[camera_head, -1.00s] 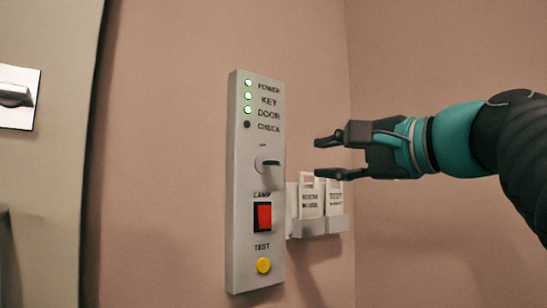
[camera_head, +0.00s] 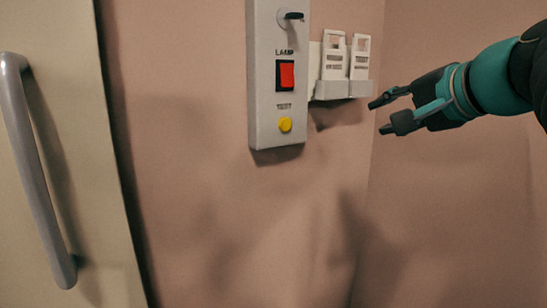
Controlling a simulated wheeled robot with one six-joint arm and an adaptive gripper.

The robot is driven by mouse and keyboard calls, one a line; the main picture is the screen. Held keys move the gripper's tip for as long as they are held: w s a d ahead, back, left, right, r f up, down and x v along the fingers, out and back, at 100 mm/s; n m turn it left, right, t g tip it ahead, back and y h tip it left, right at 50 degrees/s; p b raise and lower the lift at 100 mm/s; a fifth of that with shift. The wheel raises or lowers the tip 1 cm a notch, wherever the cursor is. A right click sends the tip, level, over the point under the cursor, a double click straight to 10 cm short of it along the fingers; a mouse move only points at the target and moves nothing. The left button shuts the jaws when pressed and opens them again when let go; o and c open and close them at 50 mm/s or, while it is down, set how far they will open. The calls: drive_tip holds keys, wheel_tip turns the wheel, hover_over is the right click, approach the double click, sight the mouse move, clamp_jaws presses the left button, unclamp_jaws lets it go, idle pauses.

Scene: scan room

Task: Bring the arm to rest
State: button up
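My gripper (camera_head: 382,116) is at the right of the head view, at the end of my teal and black arm. Its two dark fingers point left and are apart, with nothing between them. It is to the right of the card holder and slightly below it, and I see no contact with anything. The rest of my arm runs out of the picture at the upper right.
A grey wall panel (camera_head: 262,95) carries a key switch (camera_head: 293,16), a red lamp switch (camera_head: 287,75) and a yellow button (camera_head: 285,125). A holder (camera_head: 340,90) with two white tags is beside it. A door handle (camera_head: 40,180) is at left. The lower wall is clear.

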drive_tip(key=s+d+f+n+g+h, duration=0.1)
drive_tip(key=s+f+n+g+h, duration=0.15)
drive_tip(key=f, duration=0.85)
drive_tip(key=s+f+n+g+h, duration=0.1)
drive_tip(key=s+f+n+g, duration=0.15)
drive_tip(key=f, duration=0.85)
drive_tip(key=s+a+f+n+g, duration=0.1)
drive_tip(key=s+f+n, duration=0.1)
drive_tip(key=s+f, duration=0.3)
drive_tip(key=s+a+f+n+g+h, duration=0.1)
drive_tip(key=s+a+f+n, duration=0.1)
drive_tip(key=s+f, duration=0.3)
drive_tip(key=shift+a+f+n, duration=0.3)
drive_tip(key=shift+f+n, duration=0.2)
drive_tip(key=shift+f, duration=1.45)
drive_tip(key=shift+s, duration=0.1)
drive_tip(key=shift+c, duration=0.2)
